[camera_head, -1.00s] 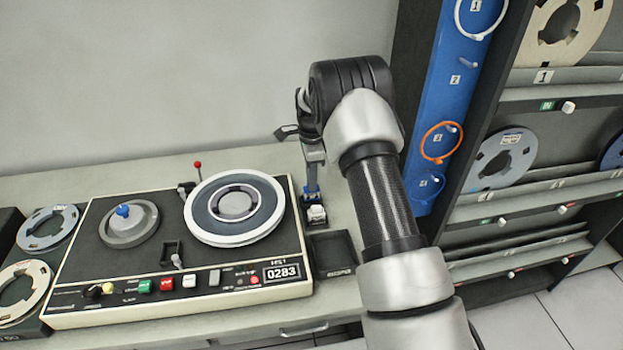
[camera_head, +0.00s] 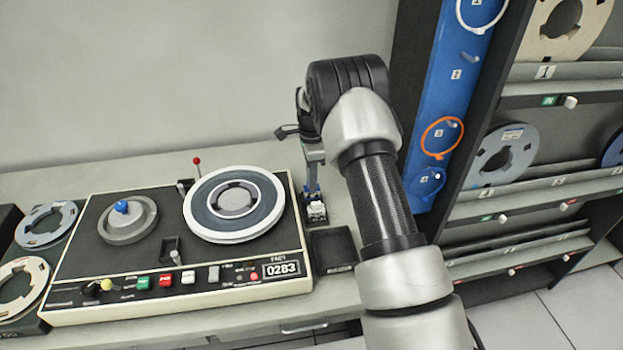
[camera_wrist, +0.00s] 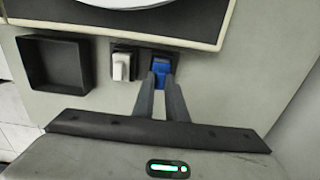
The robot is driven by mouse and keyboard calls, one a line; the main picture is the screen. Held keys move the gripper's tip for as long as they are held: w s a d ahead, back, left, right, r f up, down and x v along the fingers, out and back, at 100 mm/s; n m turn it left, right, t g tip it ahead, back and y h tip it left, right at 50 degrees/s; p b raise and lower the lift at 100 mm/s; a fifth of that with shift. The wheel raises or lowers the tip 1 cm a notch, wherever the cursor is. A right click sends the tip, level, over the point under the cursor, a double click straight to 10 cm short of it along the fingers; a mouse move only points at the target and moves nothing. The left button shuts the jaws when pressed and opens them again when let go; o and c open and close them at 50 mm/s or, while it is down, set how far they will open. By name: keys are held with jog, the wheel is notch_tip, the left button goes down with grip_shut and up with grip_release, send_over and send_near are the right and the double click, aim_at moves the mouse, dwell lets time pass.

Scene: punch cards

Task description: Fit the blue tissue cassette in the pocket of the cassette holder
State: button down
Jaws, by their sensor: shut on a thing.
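The blue tissue cassette (camera_wrist: 161,70) is between the fingertips of my gripper (camera_wrist: 160,88), which is shut on it. In the wrist view the cassette is at or just above the right-hand pocket of the dark cassette holder (camera_wrist: 116,48); how deep it sits I cannot tell. A white cassette (camera_wrist: 121,67) stands in the holder's left-hand pocket, beside the blue one. In the head view the blue cassette (camera_head: 312,193) shows small below my gripper, behind the white cassette (camera_head: 317,210). The fingers partly hide the blue cassette and its pocket.
The tape deck (camera_head: 110,287) with its reels stands left of the holder, close to it. An empty black tray (camera_head: 333,249) lies in front of the holder. The blue panel (camera_head: 447,95) and reel rack stand to the right. The counter behind the deck is clear.

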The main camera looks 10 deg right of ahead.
jog(key=shift+f+b, duration=0.5)
jog(key=shift+f, duration=0.3)
jog(key=c, duration=1.7)
grip_release()
jog(key=shift+c, duration=0.8)
jog(key=shift+r, duration=0.1)
jog(key=shift+r+p, duration=2.2)
jog(key=shift+r, duration=1.75)
